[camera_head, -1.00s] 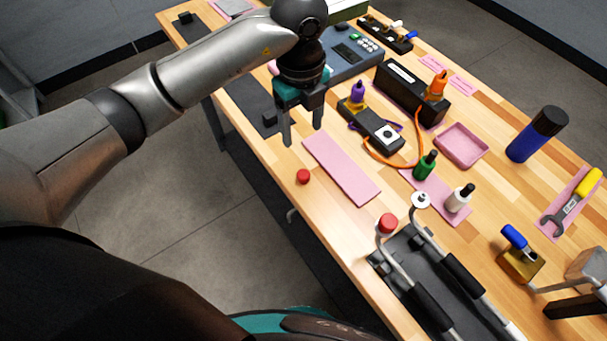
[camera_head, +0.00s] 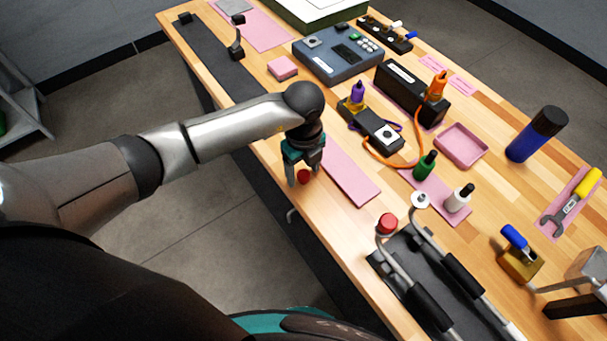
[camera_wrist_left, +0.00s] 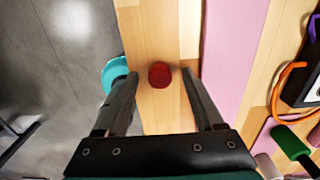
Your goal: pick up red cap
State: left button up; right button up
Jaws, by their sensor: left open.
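A small red cap (camera_head: 303,176) stands on the wooden table near its front left edge, beside a pink mat (camera_head: 350,175). My left gripper (camera_head: 304,181) is open above the cap, pointing down. In the left wrist view the cap (camera_wrist_left: 159,75) lies between and a little beyond the two open fingertips of my left gripper (camera_wrist_left: 159,75), with bare wood around it. I cannot tell the exact height of the fingertips over the table. My right gripper is not in view.
The table edge is close left of the cap. A grey tool stand (camera_head: 415,262) with black-gripped rods is at the front.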

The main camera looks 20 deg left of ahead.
pick_arm(q)
jog(key=shift+f, duration=0.5)
grip_shut()
dwell(1.1)
